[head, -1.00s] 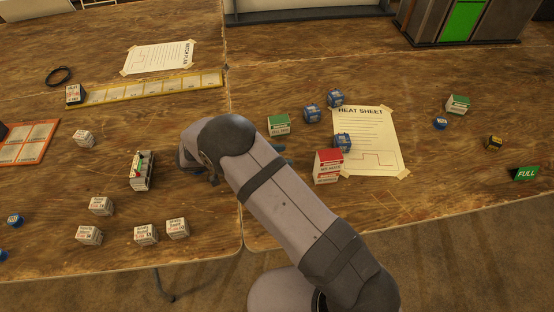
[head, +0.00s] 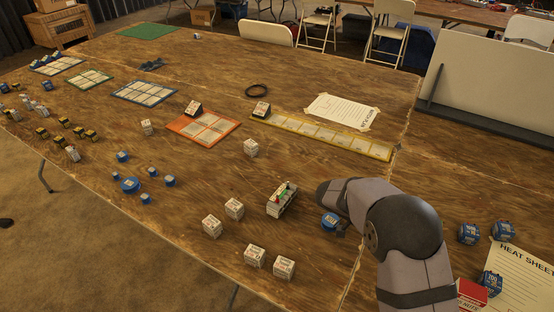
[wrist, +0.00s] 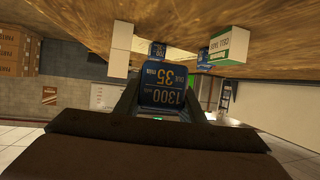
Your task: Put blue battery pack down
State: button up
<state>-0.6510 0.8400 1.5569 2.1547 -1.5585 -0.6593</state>
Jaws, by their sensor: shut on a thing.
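My gripper (head: 335,218) is low over the wooden table (head: 320,262), just right of a grey device with coloured posts. It is shut on a blue battery pack (head: 329,222), which shows at its tip in the head view. In the wrist view the same pack (wrist: 163,85) sits between the fingers, its label reading 1300 and 35 upside down. Whether the pack touches the table is unclear. Other blue packs lie at the right, one on the heat sheet (head: 523,268).
The grey device (head: 281,200) and several white boxes (head: 234,209) stand left of my gripper. A yellow strip (head: 320,137), an orange mat (head: 203,127) and a blue-edged mat (head: 145,92) lie farther back. Small blue items (head: 130,185) are at left. Bare table lies behind the gripper.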

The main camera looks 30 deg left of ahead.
jog(key=a+b, duration=0.1)
jog(key=a+f+b, duration=0.1)
jog(key=w+a+t+b, duration=0.1)
jog(key=shift+w+f+n, duration=0.1)
jog(key=shift+f+n, duration=0.15)
jog(key=shift+n, duration=0.15)
jog(key=w+a+r+n+t+y+b, duration=0.1)
jog(key=w+a+r+n+t+y, duration=0.3)
jog(key=w+a+n+t+y, duration=0.7)
jog(key=w+a+f+n+g+y, duration=0.1)
jog(key=w+a+n+y, duration=0.1)
jog(key=a, duration=1.1)
jog(key=w+n, duration=0.1)
jog(key=w, duration=0.1)
jog(key=shift+w+f+n, duration=0.15)
jog(key=shift+w+n, duration=0.25)
jog(key=shift+f+b, duration=1.15)
jog(key=shift+f, duration=3.8)
jog(key=shift+f, duration=0.15)
